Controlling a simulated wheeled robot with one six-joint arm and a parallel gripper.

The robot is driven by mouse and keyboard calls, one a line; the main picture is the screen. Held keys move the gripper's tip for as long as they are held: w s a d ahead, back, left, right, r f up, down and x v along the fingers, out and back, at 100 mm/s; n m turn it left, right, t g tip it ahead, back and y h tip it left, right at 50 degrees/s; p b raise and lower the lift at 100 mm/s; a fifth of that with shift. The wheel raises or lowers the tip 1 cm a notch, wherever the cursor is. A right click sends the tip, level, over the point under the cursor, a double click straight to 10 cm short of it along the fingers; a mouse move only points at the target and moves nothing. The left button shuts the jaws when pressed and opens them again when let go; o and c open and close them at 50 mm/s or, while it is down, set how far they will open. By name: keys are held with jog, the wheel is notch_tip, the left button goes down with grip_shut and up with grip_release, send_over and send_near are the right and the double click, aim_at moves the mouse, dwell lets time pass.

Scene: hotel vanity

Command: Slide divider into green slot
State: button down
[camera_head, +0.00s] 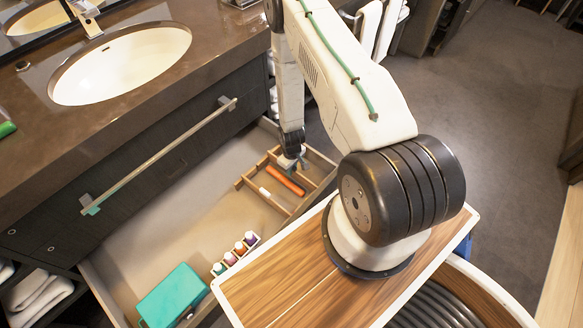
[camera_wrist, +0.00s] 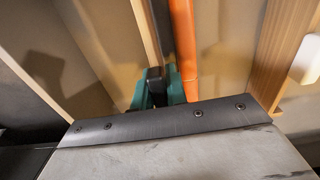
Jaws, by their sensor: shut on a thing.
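My gripper (camera_head: 297,163) reaches down into the open drawer, at the far end of a wooden organizer (camera_head: 277,208). In the wrist view its teal fingertips (camera_wrist: 158,88) are shut at the near end of a thin, light wooden divider (camera_wrist: 146,36). The divider stands on edge and runs away from the fingers. An orange rod-like object (camera_wrist: 184,45) lies close to its right; it also shows in the head view (camera_head: 285,181). I cannot make out a green slot in either view, and the divider's lower edge is not clear.
A small white object (camera_head: 265,192) lies by the organizer. A rack of small bottles (camera_head: 236,254) and a teal box (camera_head: 173,295) sit in the nearer drawer part. The drawer floor (camera_head: 185,195) between them and the cabinet front is clear. A bar handle (camera_head: 160,153) crosses the cabinet front.

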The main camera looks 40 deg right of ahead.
jog(key=shift+f, duration=0.3)
jog(key=c, duration=1.3)
grip_release()
notch_tip(320, 180, up, 8)
jog(key=shift+f, duration=0.1)
